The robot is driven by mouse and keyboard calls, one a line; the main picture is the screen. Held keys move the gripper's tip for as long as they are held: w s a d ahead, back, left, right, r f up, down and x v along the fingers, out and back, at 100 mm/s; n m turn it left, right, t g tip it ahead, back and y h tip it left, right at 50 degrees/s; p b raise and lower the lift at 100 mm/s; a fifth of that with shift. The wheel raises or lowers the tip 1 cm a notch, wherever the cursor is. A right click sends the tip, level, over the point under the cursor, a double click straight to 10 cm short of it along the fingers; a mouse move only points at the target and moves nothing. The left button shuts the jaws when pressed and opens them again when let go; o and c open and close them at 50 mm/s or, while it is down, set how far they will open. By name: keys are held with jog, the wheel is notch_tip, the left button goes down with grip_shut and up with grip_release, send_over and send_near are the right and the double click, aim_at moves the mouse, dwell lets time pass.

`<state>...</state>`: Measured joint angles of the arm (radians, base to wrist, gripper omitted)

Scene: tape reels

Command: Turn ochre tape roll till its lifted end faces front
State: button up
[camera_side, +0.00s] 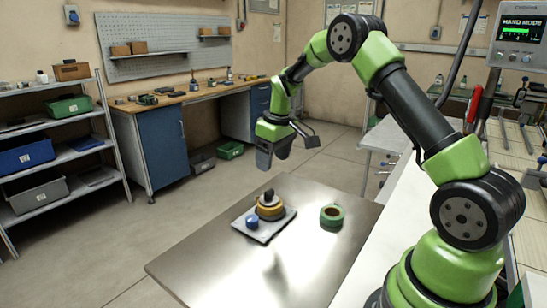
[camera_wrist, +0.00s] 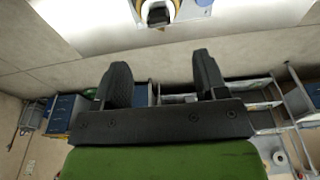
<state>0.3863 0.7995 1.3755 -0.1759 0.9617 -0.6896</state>
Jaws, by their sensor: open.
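The ochre tape roll (camera_side: 270,212) lies on a light grey plate (camera_side: 264,234) on the metal table, with a dark piece (camera_side: 268,194) on top of it. The roll's lifted end is too small to make out. In the wrist view, part of the roll (camera_wrist: 139,5) shows at the top edge, cut off by the frame, with a dark block beside it. My gripper (camera_side: 273,158) hangs above and behind the plate in the side view, clear of the roll. In the wrist view, its two dark fingers (camera_wrist: 163,75) stand wide apart with nothing between them.
A green tape roll (camera_side: 332,216) lies on the metal table (camera_side: 230,272) to the right of the plate. The table's front and left are clear. A white bench (camera_side: 385,235) borders it at the right.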

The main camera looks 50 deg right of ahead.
aim_at(269, 190)
jog(key=f, duration=0.3)
jog(key=w+f, duration=0.1)
jog(key=f, duration=0.6)
jog(key=shift+w+f, duration=0.1)
jog(key=shift+w, duration=0.15)
jog(key=c, duration=1.1)
jog(key=shift+n, duration=1.5)
